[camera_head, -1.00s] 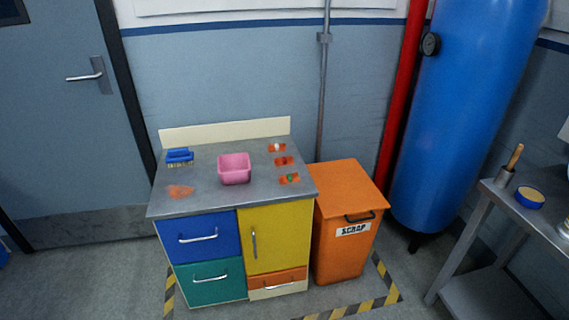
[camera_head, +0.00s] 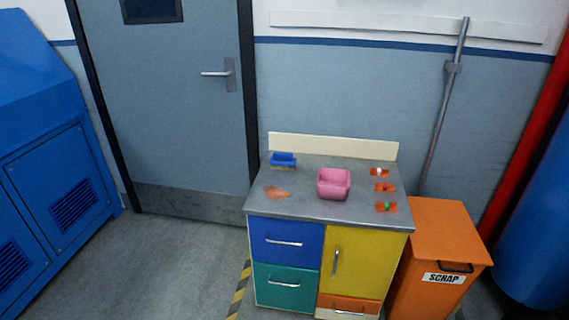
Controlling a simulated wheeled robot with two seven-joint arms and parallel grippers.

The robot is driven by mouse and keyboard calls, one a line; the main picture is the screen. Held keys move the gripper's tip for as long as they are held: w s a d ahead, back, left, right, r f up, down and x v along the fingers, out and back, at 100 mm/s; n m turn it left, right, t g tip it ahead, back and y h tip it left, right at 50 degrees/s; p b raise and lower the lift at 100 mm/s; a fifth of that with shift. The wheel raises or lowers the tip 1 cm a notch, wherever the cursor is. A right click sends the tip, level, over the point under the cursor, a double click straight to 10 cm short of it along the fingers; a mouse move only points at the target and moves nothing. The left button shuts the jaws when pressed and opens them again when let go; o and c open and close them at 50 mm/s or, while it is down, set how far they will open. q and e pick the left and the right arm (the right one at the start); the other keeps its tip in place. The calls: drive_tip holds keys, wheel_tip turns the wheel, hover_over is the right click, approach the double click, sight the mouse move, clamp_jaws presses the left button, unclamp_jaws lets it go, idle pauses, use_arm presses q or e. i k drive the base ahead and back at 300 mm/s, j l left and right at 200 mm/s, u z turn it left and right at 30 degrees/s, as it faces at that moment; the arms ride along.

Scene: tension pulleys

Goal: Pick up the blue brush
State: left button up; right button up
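The blue brush (camera_head: 283,159) lies on the back left of the grey top of the workbench cabinet (camera_head: 300,200), with pale bristles under its blue back. It is to the left of a pink bin (camera_head: 333,184). Neither of my grippers shows in the head view, and nothing is seen touching the brush.
An orange patch (camera_head: 277,193) lies in front of the brush, and several small orange pieces (camera_head: 384,188) lie on the right. An orange scrap bin (camera_head: 437,250) stands right of the cabinet. A blue machine (camera_head: 55,160) stands left. The floor (camera_head: 185,260) before the door is clear.

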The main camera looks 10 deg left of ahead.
sight(280, 160)
drive_tip(key=i+j+z, duration=0.15)
drive_tip(key=z, duration=0.25)
drive_tip(key=i+j+z, duration=0.1)
drive_tip(key=j+z, duration=0.55)
drive_tip(key=z, duration=0.15)
drive_tip(key=i+j, duration=0.05)
